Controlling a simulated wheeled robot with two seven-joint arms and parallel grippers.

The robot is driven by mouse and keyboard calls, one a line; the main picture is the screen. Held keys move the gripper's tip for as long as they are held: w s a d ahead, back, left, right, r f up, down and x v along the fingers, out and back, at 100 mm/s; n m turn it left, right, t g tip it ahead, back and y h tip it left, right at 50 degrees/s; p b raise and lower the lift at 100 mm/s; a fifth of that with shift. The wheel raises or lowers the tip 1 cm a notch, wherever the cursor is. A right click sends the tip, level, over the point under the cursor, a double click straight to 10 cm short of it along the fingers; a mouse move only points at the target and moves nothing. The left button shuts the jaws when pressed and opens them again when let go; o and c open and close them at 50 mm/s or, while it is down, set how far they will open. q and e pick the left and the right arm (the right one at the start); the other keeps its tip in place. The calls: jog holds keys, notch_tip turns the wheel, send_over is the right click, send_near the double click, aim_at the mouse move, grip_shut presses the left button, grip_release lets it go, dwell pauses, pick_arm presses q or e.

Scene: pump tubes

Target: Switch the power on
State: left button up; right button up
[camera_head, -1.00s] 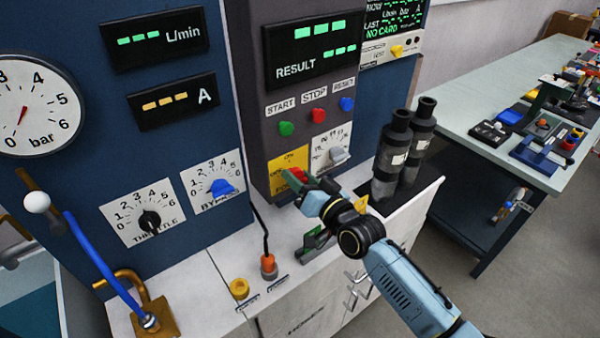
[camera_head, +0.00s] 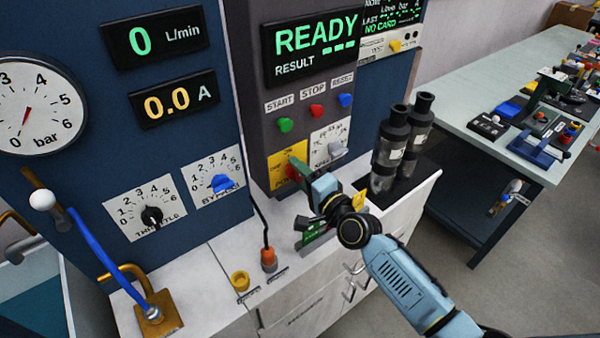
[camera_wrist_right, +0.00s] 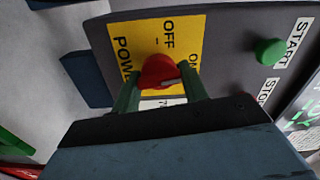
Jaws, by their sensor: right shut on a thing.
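The red power knob (camera_wrist_right: 158,72) sits on a yellow plate (camera_wrist_right: 179,35) marked OFF, ON and POWER in the right wrist view. My right gripper (camera_wrist_right: 160,88) is shut on the knob, with one green finger on each side of it. In the head view the right gripper (camera_head: 300,176) is at the yellow plate (camera_head: 277,172) and hides part of it and of the knob. The display (camera_head: 315,46) above reads READY, and the meters read 0 L/min (camera_head: 155,39) and 0.0 A (camera_head: 175,101). My left gripper is not in view.
Green (camera_head: 286,125), red (camera_head: 316,111) and blue (camera_head: 345,100) buttons sit above the plate. A selector dial (camera_head: 335,150) is just right of it. Two dark cylinders (camera_head: 392,150) stand close to the right of my arm. A cluttered table (camera_head: 470,95) is farther right.

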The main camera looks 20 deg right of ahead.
jog(key=shift+m, duration=0.7)
jog(key=o, duration=1)
jog(key=v, duration=1.3)
jog(key=shift+s+b, duration=0.2)
jog(key=shift+b, duration=0.2)
